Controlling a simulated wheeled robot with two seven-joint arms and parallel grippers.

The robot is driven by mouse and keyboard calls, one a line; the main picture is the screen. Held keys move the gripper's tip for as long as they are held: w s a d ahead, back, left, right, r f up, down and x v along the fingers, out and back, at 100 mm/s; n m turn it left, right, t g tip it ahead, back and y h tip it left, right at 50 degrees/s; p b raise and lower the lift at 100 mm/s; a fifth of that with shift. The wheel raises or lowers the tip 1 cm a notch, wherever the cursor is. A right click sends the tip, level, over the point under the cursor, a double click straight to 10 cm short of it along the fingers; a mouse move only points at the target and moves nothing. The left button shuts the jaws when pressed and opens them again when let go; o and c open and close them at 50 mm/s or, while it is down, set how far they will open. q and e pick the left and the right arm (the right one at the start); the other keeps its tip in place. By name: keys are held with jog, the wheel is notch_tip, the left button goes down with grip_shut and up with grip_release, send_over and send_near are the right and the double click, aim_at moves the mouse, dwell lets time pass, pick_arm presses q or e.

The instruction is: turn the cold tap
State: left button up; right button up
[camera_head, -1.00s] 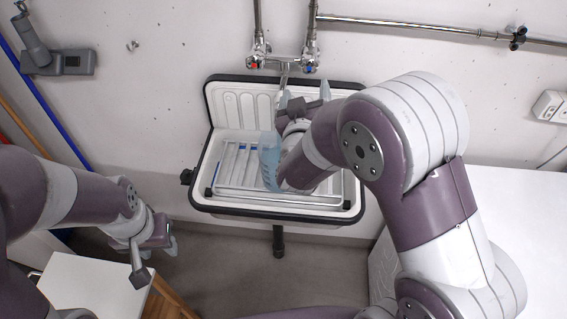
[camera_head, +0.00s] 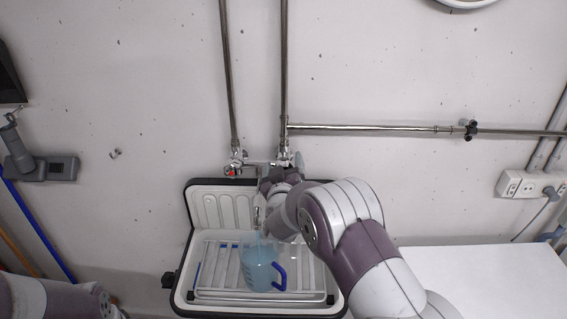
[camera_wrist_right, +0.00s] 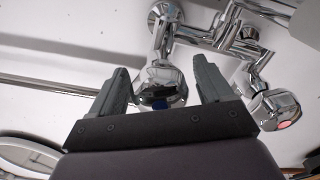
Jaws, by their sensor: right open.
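The cold tap (camera_wrist_right: 160,84) is a chrome knob with a blue mark. In the right wrist view it sits between the two dark fingers of my right gripper (camera_wrist_right: 163,75). In the head view my right gripper (camera_head: 282,172) is at the right end of the wall mixer, covering most of the cold tap. Its fingers are open, one on each side of the knob; I cannot tell whether they touch it. The red-marked hot tap (camera_head: 232,171) is to the left. My left gripper is outside the head view; only part of its arm shows at bottom left.
Below the taps is a white sink (camera_head: 212,205) with a dark rim. A translucent blue jug (camera_head: 257,262) stands on the rack in it. A white surface (camera_head: 480,285) is on the right. Pipes (camera_head: 380,128) run along the wall.

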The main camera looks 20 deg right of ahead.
jog(key=c, duration=1)
jog(key=shift+c, duration=0.2)
jog(key=shift+f+m+b, duration=0.2)
jog(key=shift+m+b, duration=0.1)
jog(key=shift+b, duration=0.3)
jog(key=m+b, duration=0.4)
jog(key=b, duration=0.1)
jog(key=shift+b, duration=0.4)
jog(key=shift+m+b, duration=0.7)
jog(key=shift+b, duration=0.05)
jog(key=shift+r+m+b, duration=0.2)
jog(key=shift+m+b, duration=0.6)
